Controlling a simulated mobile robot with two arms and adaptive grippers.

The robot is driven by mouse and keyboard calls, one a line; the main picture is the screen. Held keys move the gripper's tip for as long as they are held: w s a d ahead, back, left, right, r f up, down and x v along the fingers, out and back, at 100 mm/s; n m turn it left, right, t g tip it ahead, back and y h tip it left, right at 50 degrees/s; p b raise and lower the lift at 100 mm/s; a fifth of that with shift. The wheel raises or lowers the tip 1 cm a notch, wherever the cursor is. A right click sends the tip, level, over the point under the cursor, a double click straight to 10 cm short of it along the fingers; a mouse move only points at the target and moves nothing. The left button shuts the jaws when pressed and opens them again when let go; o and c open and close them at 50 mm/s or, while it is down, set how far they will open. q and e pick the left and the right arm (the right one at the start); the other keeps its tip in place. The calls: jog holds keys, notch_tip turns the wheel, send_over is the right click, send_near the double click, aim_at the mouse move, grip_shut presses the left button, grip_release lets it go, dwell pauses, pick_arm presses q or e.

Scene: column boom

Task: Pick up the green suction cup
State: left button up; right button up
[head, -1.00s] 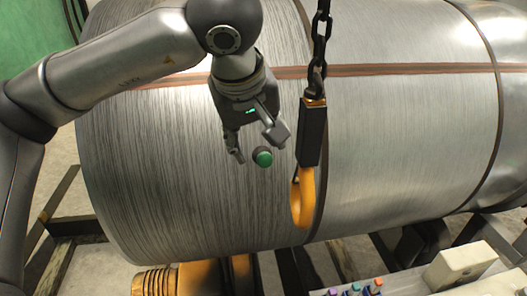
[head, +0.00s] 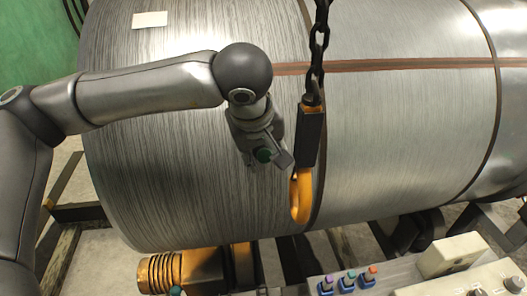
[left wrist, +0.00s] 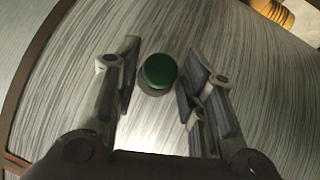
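The green suction cup (head: 263,155) has a round green top and sits against the curved side of the large metal coil (head: 395,130). My left gripper (head: 265,161) is in front of the coil, with its fingers on either side of the cup. In the left wrist view, the green cup (left wrist: 159,71) shows between the two spread fingers, with a visible gap on each side. The left gripper is open and holds nothing. My right gripper is not in view.
A yellow hook (head: 302,195) hangs on a black chain (head: 319,45) just right of my left gripper. A control box with coloured buttons (head: 347,281) is at the bottom right. An orange ribbed part (head: 160,273) lies below the coil. A white label (head: 150,19) is on the coil.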

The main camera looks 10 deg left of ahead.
pick_arm(q)
jog(key=c, duration=0.5)
jog(key=shift+c, duration=0.2)
